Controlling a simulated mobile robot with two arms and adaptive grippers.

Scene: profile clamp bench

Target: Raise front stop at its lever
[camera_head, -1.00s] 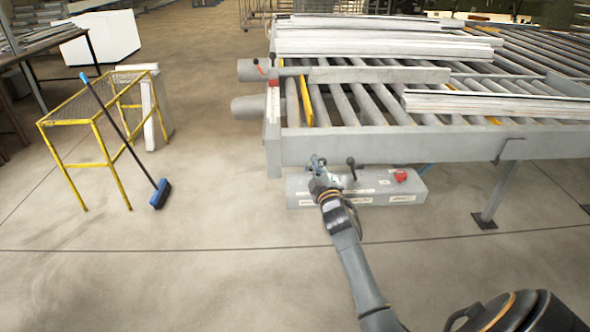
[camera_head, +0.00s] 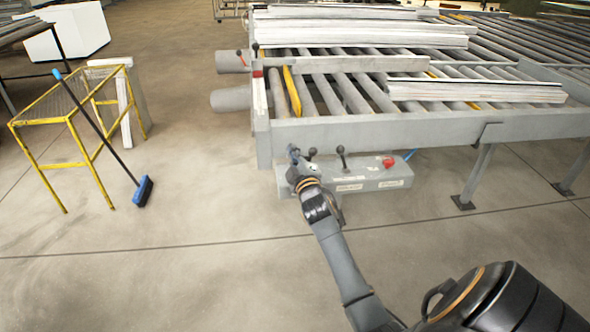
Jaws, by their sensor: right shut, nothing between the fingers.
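My right gripper (camera_head: 293,153) is shut and empty at the left end of the grey control box (camera_head: 370,183) below the roller table's front edge. A lever with a dark knob (camera_head: 312,152) stands just right of the fingers, its lower part hidden by my gripper. A second dark-knobbed lever (camera_head: 342,151) stands upright further right on the box. A yellow bar (camera_head: 291,91), perhaps the front stop, shows between the rollers at the table's left end. Its exact height is hard to tell. My left gripper is not in view.
The roller table (camera_head: 400,130) carries stacks of pale profiles (camera_head: 475,92). A red button (camera_head: 389,162) sits on the box's right part. A yellow stand (camera_head: 85,160) with a blue broom (camera_head: 143,191) leaning on it is at left. The floor between is clear.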

